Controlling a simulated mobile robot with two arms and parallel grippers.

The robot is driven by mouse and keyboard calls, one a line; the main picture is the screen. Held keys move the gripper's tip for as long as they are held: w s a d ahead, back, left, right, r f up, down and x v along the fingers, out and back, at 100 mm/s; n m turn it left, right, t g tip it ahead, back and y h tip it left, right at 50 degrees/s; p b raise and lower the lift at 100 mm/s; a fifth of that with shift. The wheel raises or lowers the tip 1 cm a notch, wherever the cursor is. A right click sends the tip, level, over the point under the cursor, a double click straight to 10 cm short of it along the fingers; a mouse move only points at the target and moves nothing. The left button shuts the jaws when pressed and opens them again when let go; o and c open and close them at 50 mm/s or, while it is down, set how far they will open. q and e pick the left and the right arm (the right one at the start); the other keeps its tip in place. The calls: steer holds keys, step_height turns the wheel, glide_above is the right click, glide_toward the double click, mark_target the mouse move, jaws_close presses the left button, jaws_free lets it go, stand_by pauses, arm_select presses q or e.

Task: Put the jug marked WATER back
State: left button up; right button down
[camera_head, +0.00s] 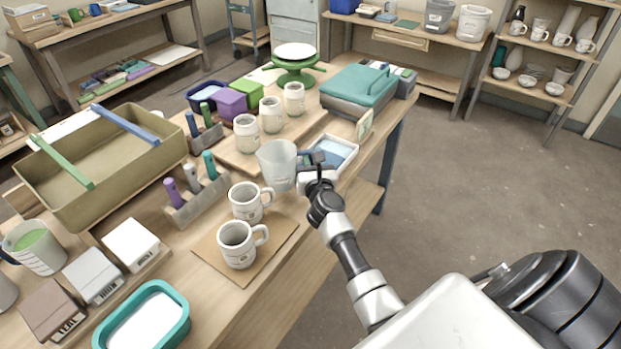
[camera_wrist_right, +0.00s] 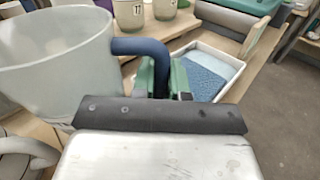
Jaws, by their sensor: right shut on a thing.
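A pale translucent jug (camera_head: 276,167) is near the right edge of the workbench in the head view. Its marking cannot be read. My right gripper (camera_head: 316,172) is at its right side. In the wrist view the jug (camera_wrist_right: 55,65) shows large at the left, its wide mouth facing up, with a dark blue handle (camera_wrist_right: 140,46). The green-lined right gripper (camera_wrist_right: 165,82) is shut on that handle. Whether the jug's base touches the bench is hidden. My left gripper is not in view.
A jug with green contents (camera_head: 36,250) stands far left. The bench is crowded.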

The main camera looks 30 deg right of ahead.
step_height(320, 180, down, 4)
steer(key=b, duration=0.2)
steer(key=shift+r+b, duration=0.1)
steer(key=shift+b, duration=0.3)
steer(key=c, duration=1.1)
jaws_free()
steer(key=shift+f, duration=0.2)
steer(key=shift+c, duration=0.2)
steer(key=shift+r, duration=0.1)
